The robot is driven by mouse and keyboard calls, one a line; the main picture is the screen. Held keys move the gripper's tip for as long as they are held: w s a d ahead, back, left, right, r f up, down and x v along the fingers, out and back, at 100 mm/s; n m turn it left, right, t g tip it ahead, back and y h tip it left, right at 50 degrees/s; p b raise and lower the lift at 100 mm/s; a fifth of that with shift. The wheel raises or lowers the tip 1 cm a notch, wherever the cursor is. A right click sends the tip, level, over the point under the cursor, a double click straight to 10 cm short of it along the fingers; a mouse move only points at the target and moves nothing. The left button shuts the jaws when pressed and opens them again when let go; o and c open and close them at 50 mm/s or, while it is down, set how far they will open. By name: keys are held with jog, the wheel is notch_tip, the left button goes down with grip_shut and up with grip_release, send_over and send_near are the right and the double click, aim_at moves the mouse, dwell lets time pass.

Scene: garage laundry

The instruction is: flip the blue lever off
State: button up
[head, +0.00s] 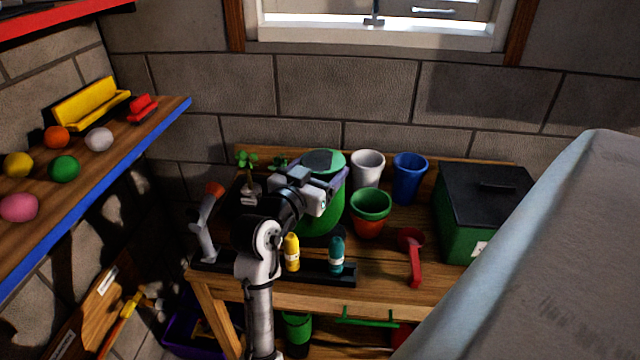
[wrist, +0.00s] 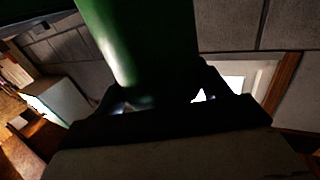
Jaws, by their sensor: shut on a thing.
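A large green canister (head: 331,212) with a lighter green top stands on the wooden bench. My gripper (head: 328,188) is at its upper front, seen from behind, and partly covers it. A bluish edge (head: 339,184) shows beside my gripper, but I cannot tell if it is the blue lever. In the wrist view a green cylinder (wrist: 140,45) fills the top middle, close beyond my dark fingers (wrist: 160,98).
Yellow (head: 292,252) and teal (head: 336,255) bottles stand in front of the canister, below my arm. A white cup (head: 367,168), a blue cup (head: 409,178), green pot (head: 371,204), red scoop (head: 414,262) and dark-lidded green box (head: 463,228) are to the right. A shelf (head: 150,130) borders the left.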

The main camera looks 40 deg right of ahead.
jog(key=shift+f, duration=2.1)
jog(key=shift+f, duration=0.2)
jog(key=o, duration=2.1)
jog(key=shift+c, duration=0.2)
jog(key=shift+r, duration=0.15)
jog(key=shift+s+a, duration=0.1)
jog(key=shift+a, duration=0.2)
jog(key=b+v, duration=0.3)
jog(key=v, duration=0.8)
jog(key=shift+a+b, duration=0.2)
jog(key=shift+b, duration=0.1)
